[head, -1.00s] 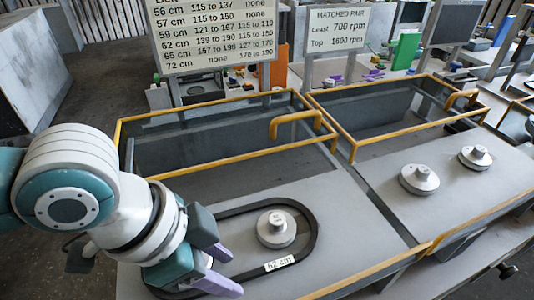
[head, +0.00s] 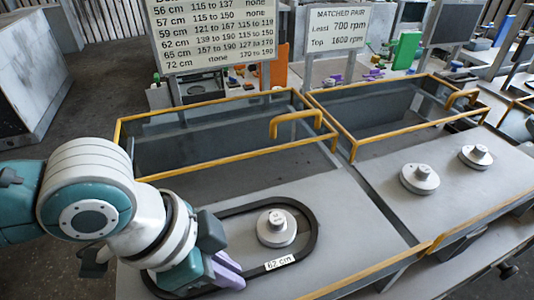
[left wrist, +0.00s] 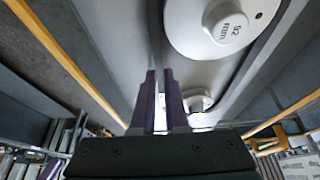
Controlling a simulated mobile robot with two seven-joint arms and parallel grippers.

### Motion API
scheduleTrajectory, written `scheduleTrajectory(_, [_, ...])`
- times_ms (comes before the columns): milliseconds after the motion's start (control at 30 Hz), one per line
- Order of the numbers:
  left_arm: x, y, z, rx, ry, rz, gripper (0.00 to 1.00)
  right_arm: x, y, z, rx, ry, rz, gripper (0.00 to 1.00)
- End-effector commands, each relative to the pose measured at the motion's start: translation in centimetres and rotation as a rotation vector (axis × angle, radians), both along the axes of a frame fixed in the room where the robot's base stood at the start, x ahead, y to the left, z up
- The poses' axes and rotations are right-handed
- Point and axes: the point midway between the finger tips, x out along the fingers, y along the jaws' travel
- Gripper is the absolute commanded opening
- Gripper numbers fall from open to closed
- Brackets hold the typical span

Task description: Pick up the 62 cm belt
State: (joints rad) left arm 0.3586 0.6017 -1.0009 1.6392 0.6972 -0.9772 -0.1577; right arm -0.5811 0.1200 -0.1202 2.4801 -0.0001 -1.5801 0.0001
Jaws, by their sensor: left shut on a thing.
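The 62 cm belt (head: 316,232) is a dark loop lying on the grey deck, with a white "62 cm" label (head: 280,262) on its near side. It runs around a grey pulley (head: 276,228), apart from it. My left gripper (head: 230,272) is at the belt's near left side, its purple fingers shut on the belt. In the left wrist view the belt (left wrist: 153,35) runs between the fingers (left wrist: 160,100), beside the pulley (left wrist: 222,22), whose top marking looks like "92 mm". My right gripper is not in view.
Yellow-railed open bays (head: 225,160) lie behind the deck. Two more pulleys (head: 419,179) (head: 475,157) stand on the right deck. A belt-size board (head: 213,35) and a "MATCHED PAIR" sign (head: 336,32) stand behind. The deck right of the belt is clear.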

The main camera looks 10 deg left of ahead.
Motion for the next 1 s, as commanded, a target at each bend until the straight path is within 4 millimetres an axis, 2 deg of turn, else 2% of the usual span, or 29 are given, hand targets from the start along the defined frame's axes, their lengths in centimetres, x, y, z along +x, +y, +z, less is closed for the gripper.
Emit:
scheduleTrajectory(433, [0.0,0.0,0.1,0.000,0.000,0.000,0.00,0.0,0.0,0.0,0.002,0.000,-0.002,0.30])
scheduleTrajectory(600, [0.1,0.0,1.1,-0.002,-0.001,0.000,0.00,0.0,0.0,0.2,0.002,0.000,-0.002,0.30])
scheduleTrajectory(767, [0.1,0.0,3.8,-0.002,-0.004,-0.001,0.00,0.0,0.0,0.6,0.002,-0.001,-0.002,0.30])
scheduleTrajectory(1000, [0.2,-0.1,10.9,-0.003,-0.010,-0.003,0.00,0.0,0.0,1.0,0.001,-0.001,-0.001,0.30])
